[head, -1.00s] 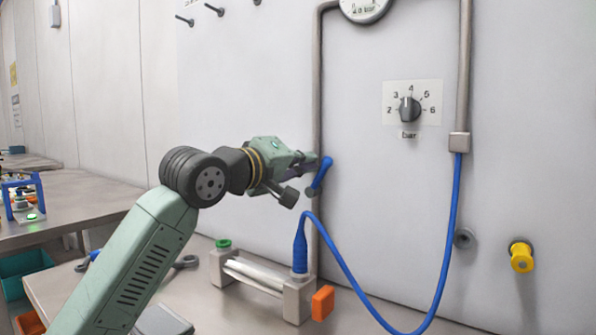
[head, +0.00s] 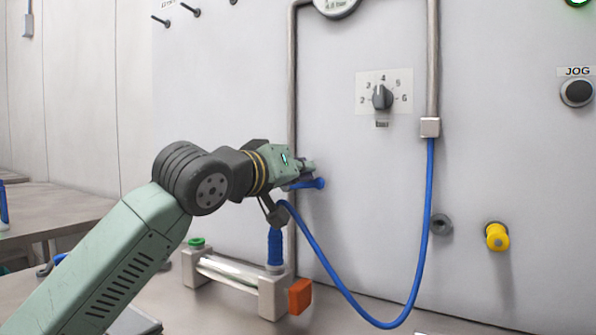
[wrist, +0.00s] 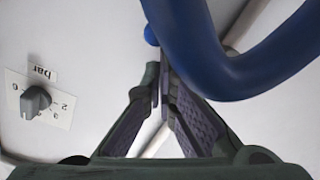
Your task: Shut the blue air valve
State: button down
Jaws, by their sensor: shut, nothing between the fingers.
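The blue valve lever (head: 306,184) is on the grey vertical pipe (head: 292,90) at the wall panel. It lies nearly level, across the pipe, with its round end to the right. Its left part is hidden behind my gripper. My gripper (head: 308,166) is shut and empty, just above the lever and very close to it; I cannot tell if they touch. In the wrist view my gripper's fingertips (wrist: 158,74) are together, and a blue round end (wrist: 151,35), likely the lever's, shows just beyond them.
A blue hose (head: 345,285) loops beneath my gripper and crosses close by in the wrist view (wrist: 215,55). An orange block (head: 300,296) is below.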

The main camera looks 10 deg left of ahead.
jog(key=shift+s+d+f+b, duration=0.1)
jog(key=shift+d+f+b, duration=0.1)
jog(key=shift+f+b, duration=0.15)
dwell(0.6)
jog(key=shift+d+r+p, duration=0.1)
jog(key=shift+r+p, duration=0.2)
jog(key=shift+r, duration=0.05)
jog(key=s+a+r, duration=0.3)
jog(key=s+a, duration=0.1)
jog(key=s, duration=0.6)
jog(key=shift+a+r+p, duration=0.15)
jog(key=shift+r+p, duration=0.2)
jog(key=shift+p, duration=0.05)
